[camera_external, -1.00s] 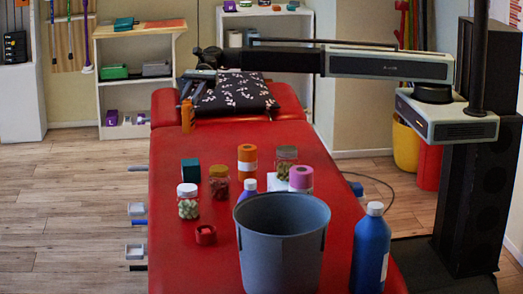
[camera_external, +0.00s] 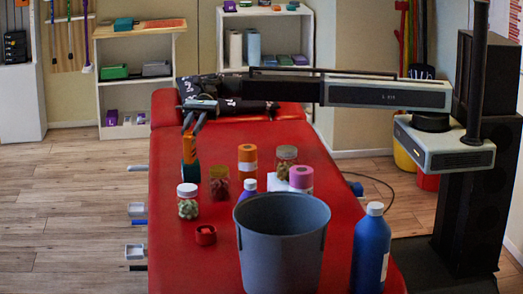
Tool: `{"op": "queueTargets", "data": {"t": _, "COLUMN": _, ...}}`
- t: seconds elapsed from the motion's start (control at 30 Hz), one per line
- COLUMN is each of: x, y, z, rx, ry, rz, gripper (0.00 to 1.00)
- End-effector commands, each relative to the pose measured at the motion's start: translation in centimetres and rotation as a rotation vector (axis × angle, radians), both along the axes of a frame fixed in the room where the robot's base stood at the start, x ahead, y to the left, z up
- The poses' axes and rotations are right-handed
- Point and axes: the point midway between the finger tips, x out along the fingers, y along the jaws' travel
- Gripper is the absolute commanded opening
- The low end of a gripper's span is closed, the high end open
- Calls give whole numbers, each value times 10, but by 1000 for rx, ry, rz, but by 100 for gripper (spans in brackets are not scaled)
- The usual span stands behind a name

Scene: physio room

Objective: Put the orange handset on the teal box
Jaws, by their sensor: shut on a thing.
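My gripper (camera_external: 189,130) points down over the far left part of the red table. It is shut on the orange handset (camera_external: 189,149), which hangs upright below the fingers. The teal box (camera_external: 191,173) stands on the table right below the handset in the picture. The handset's lower end overlaps the top of the box in this view. I cannot tell whether the two touch. The upper part of the box is partly hidden.
The left edge is near the box.

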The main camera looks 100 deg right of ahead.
Motion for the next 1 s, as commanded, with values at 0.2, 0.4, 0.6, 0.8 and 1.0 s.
{"op": "queueTargets", "data": {"t": 0.2, "x": 0, "y": 0, "z": 0, "rx": 0, "ry": 0, "rz": 0, "gripper": 0}}
{"op": "queueTargets", "data": {"t": 0.4, "x": 0, "y": 0, "z": -1, "rx": 0, "ry": 0, "rz": 0, "gripper": 47}}
{"op": "queueTargets", "data": {"t": 0.6, "x": 0, "y": 0, "z": -1, "rx": 0, "ry": 0, "rz": 0, "gripper": 47}}
{"op": "queueTargets", "data": {"t": 0.8, "x": -4, "y": -11, "z": 8, "rx": -1, "ry": 1, "rz": -2, "gripper": 47}}
{"op": "queueTargets", "data": {"t": 1.0, "x": -22, "y": -55, "z": 25, "rx": 0, "ry": 1, "rz": -3, "gripper": 47}}
